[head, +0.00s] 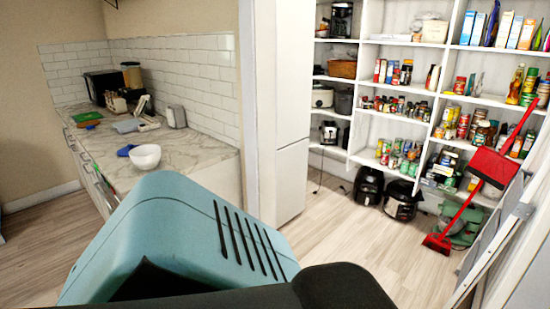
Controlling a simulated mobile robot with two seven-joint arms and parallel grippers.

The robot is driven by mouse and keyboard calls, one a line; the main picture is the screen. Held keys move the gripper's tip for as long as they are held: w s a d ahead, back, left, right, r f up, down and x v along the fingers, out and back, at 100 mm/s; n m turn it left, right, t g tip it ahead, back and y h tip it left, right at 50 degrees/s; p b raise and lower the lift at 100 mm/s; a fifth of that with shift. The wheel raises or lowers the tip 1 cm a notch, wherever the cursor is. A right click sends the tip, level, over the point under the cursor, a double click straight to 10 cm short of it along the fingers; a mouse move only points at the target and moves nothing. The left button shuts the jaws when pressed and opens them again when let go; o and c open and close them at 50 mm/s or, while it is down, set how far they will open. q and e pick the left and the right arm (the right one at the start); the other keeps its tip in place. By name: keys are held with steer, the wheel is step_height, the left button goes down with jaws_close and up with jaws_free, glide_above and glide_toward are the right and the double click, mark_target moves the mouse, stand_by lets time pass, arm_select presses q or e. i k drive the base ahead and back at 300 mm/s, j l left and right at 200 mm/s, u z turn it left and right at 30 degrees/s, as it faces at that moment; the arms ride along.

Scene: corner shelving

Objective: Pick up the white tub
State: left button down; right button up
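I cannot single out the white tub with certainty. A white rounded container (433,30) stands on an upper level of the shelving, small in the head view. A white bowl (145,156) stands upright on the front part of the marble counter. Neither of my grippers is in view, so nothing is seen held.
The white corner shelving (400,88) is packed with cans, jars and boxes. A black air fryer (368,185) stands on the floor. A red broom (440,241) and red dustpan (493,167) lean at right. The wooden floor (345,228) before the shelves is clear. A tall white panel (283,110) separates counter and shelves.

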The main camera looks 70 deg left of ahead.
mark_target(146, 157)
steer(key=u, duration=3.3)
steer(key=i+j, duration=0.35)
steer(key=i, duration=0.2)
steer(key=i+j, duration=0.35)
steer(key=i, duration=0.2)
steer(key=i+j, duration=0.3)
steer(key=i, duration=0.25)
steer(key=i+j+z, duration=0.1)
steer(key=i+j, duration=0.25)
steer(key=i, duration=0.2)
